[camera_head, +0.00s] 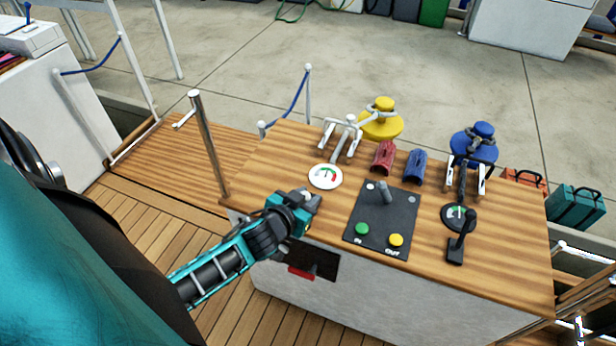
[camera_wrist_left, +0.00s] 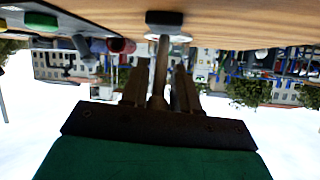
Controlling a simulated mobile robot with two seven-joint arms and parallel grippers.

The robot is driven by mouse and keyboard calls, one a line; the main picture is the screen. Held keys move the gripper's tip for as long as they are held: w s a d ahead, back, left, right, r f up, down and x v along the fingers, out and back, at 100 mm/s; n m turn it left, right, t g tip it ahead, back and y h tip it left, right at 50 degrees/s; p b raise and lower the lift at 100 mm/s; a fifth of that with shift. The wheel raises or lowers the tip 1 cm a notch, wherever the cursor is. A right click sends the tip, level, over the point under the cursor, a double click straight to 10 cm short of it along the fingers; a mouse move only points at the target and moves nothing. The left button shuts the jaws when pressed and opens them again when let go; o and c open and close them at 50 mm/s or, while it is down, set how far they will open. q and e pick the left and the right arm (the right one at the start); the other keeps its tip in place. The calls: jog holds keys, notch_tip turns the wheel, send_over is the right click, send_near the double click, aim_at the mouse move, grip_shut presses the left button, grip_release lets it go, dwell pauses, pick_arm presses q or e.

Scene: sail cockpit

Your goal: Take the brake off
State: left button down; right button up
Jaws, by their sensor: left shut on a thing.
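My left gripper (camera_head: 307,204) is at the left front of the wooden console top (camera_head: 335,222), just in front of the white round gauge (camera_head: 325,176). In the left wrist view, its two fingers (camera_wrist_left: 160,90) are shut on a slim lever (camera_wrist_left: 160,65) that rises from a small black base (camera_wrist_left: 164,18) on the wood. In the head view the gripper hides most of this lever. A similar black lever (camera_head: 466,226) stands free on the right of the console, beside a dark gauge (camera_head: 457,212). No brake label is readable. My right gripper is not in view.
A dark panel (camera_head: 374,215) with a grey lever, a green button (camera_head: 362,229) and a yellow button (camera_head: 396,240) lies right of the gripper. Yellow (camera_head: 380,125) and blue (camera_head: 474,145) winches stand behind. A red handle (camera_head: 301,272) sits in the recess below.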

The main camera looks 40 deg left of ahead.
pick_arm(q)
jog(key=shift+s+f+t+b, duration=0.1)
jog(key=shift+t+b, duration=0.3)
jog(key=shift+b, duration=0.35)
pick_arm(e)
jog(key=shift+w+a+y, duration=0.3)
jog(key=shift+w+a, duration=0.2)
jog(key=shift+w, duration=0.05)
pick_arm(q)
jog(key=c, duration=0.9)
grip_release()
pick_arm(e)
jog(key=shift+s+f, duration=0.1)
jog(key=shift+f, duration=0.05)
pick_arm(q)
jog(key=shift+s, duration=0.1)
